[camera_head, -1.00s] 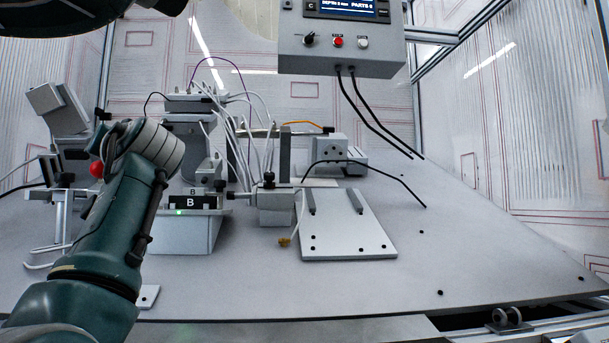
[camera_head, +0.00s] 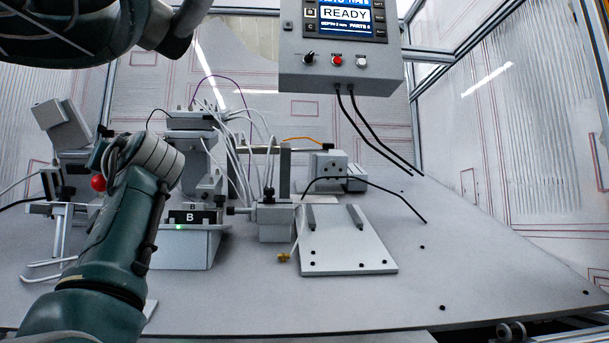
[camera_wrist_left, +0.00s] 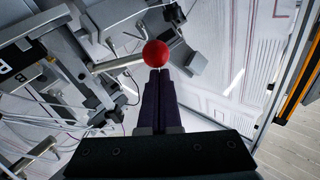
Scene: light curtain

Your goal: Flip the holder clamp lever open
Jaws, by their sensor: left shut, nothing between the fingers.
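The clamp lever is a grey rod (camera_wrist_left: 118,62) ending in a red ball knob (camera_wrist_left: 156,53) in the left wrist view. The knob also shows in the head view (camera_head: 98,183), at the left edge of my wrist. My left gripper (camera_wrist_left: 159,76) is shut and empty, its dark fingers pointing at the knob. The fingertips are just below the knob in the picture; I cannot tell whether they touch it. In the head view my left wrist hides the fingers and most of the lever. My right gripper is not in view.
A block marked B (camera_head: 190,217) sits on a grey stand with a green light (camera_head: 185,247). Cables (camera_head: 238,150) crowd the middle. A control box (camera_head: 340,50) reading READY hangs above. A flat plate (camera_head: 345,245) lies right of centre. The table's right side is clear.

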